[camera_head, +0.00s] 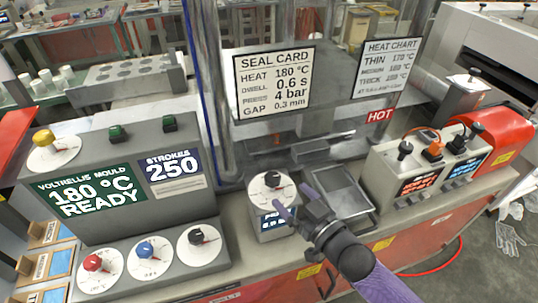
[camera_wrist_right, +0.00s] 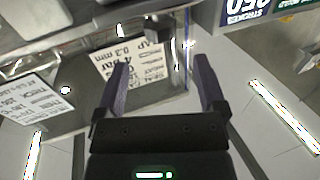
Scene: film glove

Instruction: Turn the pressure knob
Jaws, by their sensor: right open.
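A small grey box (camera_head: 273,228) with a white dial and dark knob (camera_head: 272,180) stands at the middle of the bench; its blue readout is too small to read surely. It looks like the pressure knob, though I cannot read its label. My right gripper (camera_head: 294,200) is just right of this dial, its fingers spread and nothing between them. In the right wrist view the open gripper (camera_wrist_right: 160,68) faces the printed card, and the dial cannot be made out. My left gripper is out of view.
The left console has red (camera_head: 92,263), blue (camera_head: 145,249), black (camera_head: 196,237) and yellow (camera_head: 43,138) knobs. A seal card (camera_head: 275,80) reading 4 bar hangs behind. A metal tray (camera_head: 345,190) lies behind my right gripper. A switch box (camera_head: 425,165) stands right.

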